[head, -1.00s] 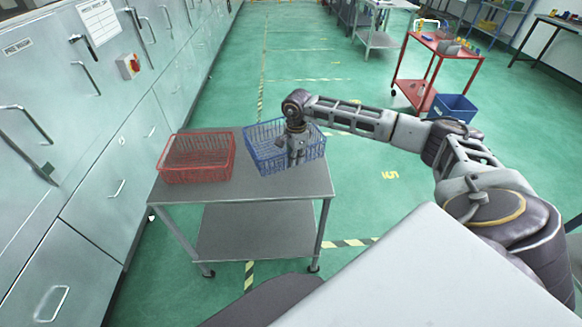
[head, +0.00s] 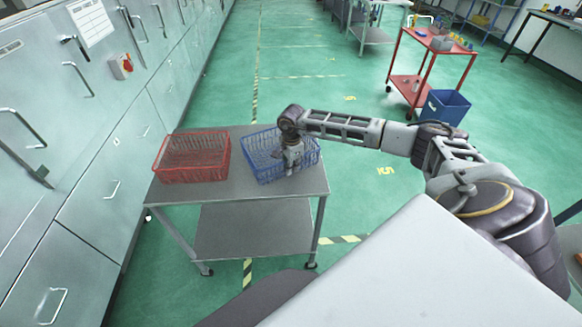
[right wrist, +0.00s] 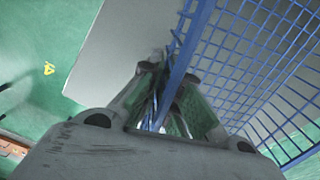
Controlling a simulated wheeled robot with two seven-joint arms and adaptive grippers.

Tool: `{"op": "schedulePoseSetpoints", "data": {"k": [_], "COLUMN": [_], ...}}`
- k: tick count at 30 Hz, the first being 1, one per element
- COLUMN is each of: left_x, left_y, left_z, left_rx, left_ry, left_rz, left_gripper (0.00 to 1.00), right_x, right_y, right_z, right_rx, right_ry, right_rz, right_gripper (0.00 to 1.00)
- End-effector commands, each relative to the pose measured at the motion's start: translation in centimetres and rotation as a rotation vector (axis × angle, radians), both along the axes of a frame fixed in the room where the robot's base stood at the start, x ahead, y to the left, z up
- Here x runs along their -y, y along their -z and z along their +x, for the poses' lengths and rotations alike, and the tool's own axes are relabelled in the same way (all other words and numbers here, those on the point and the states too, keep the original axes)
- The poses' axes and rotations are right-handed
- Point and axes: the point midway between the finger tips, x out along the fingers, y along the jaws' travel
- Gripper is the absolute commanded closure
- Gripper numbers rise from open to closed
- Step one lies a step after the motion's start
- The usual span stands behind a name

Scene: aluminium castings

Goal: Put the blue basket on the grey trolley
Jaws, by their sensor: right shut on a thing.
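The blue basket (head: 259,165) is an open wire-mesh basket over the right part of the grey trolley's top (head: 235,190), right of the red basket. It looks about level. I cannot tell for sure whether its base touches the top. My right gripper (head: 291,167) reaches down at the basket's near right side and is shut on its rim. In the right wrist view the fingers (right wrist: 165,95) pinch the blue rim, with the mesh (right wrist: 250,60) to the right and the grey top (right wrist: 120,50) to the left. My left gripper is out of view.
A red mesh basket (head: 192,158) stands on the trolley's left part. Grey cabinets (head: 75,150) line the left side. A red trolley (head: 438,45) and a dark blue bin (head: 444,107) stand at the back right. The green floor between is clear.

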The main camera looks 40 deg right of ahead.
Motion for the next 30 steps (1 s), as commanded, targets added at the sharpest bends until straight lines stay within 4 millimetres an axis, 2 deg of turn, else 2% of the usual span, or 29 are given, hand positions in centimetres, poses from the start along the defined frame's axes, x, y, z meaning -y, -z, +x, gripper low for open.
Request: {"op": "schedulePoseSetpoints", "data": {"k": [15,16,20,30], "left_x": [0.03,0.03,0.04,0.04], "left_y": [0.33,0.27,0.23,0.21], "left_z": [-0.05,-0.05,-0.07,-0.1], "left_rx": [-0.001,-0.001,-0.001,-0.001], "left_ry": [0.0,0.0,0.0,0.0], "left_rz": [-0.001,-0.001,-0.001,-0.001], "left_gripper": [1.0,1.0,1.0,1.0], "right_x": [0.0,0.0,0.01,0.01], "right_y": [0.57,0.6,0.56,0.53], "right_z": [0.09,0.0,0.0,0.0], "right_rx": [0.003,0.0,0.0,0.0], "right_ry": [0.001,0.0,0.001,0.001], "right_rz": [0.001,0.0,0.0,0.0], "right_gripper": [1.0,0.91,0.74,0.73]}}
